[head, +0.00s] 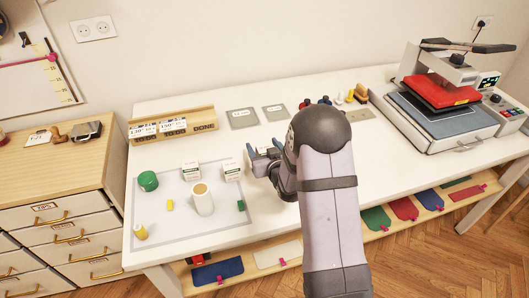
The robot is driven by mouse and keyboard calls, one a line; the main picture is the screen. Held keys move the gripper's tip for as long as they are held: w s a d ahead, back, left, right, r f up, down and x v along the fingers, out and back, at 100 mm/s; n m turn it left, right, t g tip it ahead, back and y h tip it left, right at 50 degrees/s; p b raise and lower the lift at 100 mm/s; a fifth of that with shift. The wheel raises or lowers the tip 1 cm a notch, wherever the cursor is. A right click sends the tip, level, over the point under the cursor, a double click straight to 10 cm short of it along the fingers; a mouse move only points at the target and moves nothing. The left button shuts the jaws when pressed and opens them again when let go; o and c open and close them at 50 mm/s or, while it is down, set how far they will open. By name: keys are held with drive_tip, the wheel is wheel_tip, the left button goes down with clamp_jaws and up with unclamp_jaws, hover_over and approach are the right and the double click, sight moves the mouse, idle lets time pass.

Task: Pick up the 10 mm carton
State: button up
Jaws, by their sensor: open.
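Two small white cartons with dark printing stand on the pale grey mat (160,232) on the white table. One carton (191,171) is behind the mug, and the other carton (232,172) is to its right, nearer my gripper. Their print is too small to read, so I cannot tell which is the 10 mm carton. My gripper (262,154) is open above the table, just right of and behind the right carton. It appears apart from both cartons. My arm hides part of the table.
A cream mug (202,199) stands in front of the cartons. A green spool (148,181), yellow pieces (140,232) and a small green piece (241,205) are on the mat. Behind are a wooden rack (172,124) and two labelled grey plates (243,118). A heat press (450,105) stands right.

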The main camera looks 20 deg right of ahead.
drive_tip(key=shift+x, duration=1.25)
drive_tip(key=shift+c, duration=0.5)
drive_tip(key=c, duration=1.1)
drive_tip(key=shift+o, duration=0.2)
wheel_tip(320, 180, up, 10)
drive_tip(key=b, duration=0.1)
